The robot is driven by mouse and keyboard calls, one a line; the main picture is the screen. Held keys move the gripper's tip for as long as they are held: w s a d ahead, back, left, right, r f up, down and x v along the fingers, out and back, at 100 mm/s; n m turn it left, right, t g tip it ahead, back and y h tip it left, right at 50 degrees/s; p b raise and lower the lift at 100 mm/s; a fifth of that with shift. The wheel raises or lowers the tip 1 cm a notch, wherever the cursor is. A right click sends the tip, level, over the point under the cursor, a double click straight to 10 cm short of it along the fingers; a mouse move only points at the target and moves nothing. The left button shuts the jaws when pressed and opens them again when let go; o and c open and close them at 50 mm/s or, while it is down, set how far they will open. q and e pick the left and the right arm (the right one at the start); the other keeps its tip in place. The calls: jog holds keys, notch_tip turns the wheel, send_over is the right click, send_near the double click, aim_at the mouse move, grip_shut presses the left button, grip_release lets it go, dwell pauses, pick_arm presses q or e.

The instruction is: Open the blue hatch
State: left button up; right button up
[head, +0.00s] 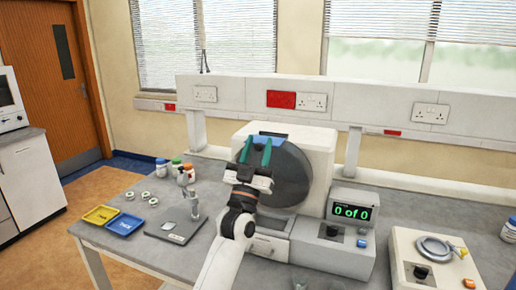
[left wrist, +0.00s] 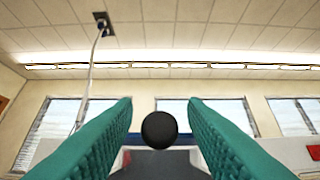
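The blue hatch (head: 271,134) shows as a small patch at the top of a white machine (head: 316,150) with a dark grey round drum (head: 292,172). My left gripper (head: 256,149) has teal fingers that point up in front of the hatch and drum, covering part of them. In the left wrist view the fingers are apart, with a black ball knob (left wrist: 159,129) in the gap between them; I cannot tell how far beyond the tips it is. A blue strip (left wrist: 185,139) shows behind the knob. My right gripper is not in view.
A display (head: 352,212) reading "0 of 0" stands right of the machine. A second device (head: 436,262) is at the front right. Left are a scale (head: 175,228), a yellow tray (head: 101,214), a blue tray (head: 124,224) and bottles (head: 176,166). A raised shelf (head: 240,97) runs behind.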

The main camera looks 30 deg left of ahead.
pick_arm(q)
jog(key=shift+f, duration=0.15)
jog(key=b+v, duration=0.5)
jog(key=v, duration=0.7)
jog(key=shift+a+h, duration=0.1)
jog(key=shift+h, duration=0.2)
